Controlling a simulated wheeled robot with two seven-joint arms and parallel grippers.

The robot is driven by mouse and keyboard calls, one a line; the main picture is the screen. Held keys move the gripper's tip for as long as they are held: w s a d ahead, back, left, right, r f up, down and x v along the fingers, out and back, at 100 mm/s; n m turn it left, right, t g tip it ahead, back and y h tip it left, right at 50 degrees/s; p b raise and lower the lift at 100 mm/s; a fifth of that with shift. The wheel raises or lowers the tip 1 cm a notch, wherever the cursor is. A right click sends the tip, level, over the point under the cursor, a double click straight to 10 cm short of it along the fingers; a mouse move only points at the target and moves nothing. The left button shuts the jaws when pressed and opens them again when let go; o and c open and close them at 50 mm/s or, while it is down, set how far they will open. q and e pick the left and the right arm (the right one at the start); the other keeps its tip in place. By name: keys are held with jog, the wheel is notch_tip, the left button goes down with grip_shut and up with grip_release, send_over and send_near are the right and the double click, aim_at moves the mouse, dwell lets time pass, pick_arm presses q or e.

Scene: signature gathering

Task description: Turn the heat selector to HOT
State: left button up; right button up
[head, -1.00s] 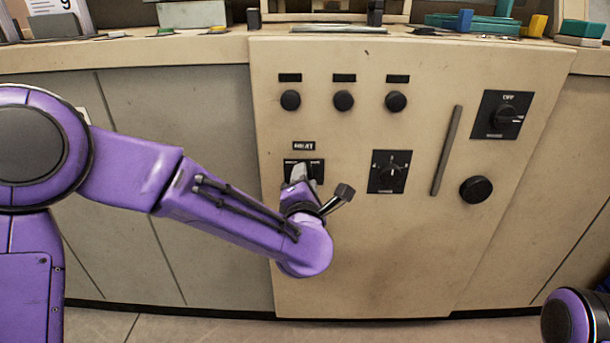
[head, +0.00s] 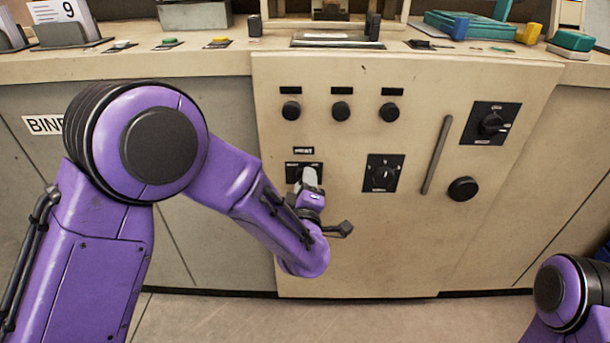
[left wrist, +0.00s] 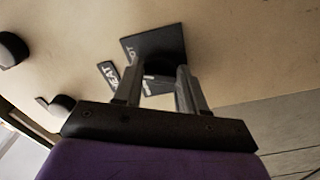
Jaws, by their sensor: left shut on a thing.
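The heat selector's black plate (head: 292,171) is on the beige panel under a small HEAT label (head: 303,151). My left gripper (head: 308,178) reaches the plate from below and is shut on the selector's knob, which its fingers mostly hide. In the left wrist view the two grey fingers (left wrist: 155,95) stand against the black plate (left wrist: 152,50), with the HEAT label (left wrist: 112,76) beside it. Part of a word ending in "OT" shows at the plate's edge. The knob's pointing direction cannot be made out. My right gripper is not in view.
Another rotary switch (head: 382,173) is to the right of the heat selector, past a small gap. Three round knobs, one of them in the middle (head: 341,111), sit above. A long bar handle (head: 437,155), a black knob (head: 463,189) and an OFF switch (head: 489,123) are farther right.

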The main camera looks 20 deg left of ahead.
pick_arm(q)
jog(key=shift+m+p, duration=0.8)
jog(key=shift+m, duration=0.5)
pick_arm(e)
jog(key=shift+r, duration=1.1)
pick_arm(q)
jog(key=shift+m, duration=0.3)
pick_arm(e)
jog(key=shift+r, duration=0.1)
pick_arm(q)
jog(key=o, duration=1.1)
jog(key=shift+c, duration=0.2)
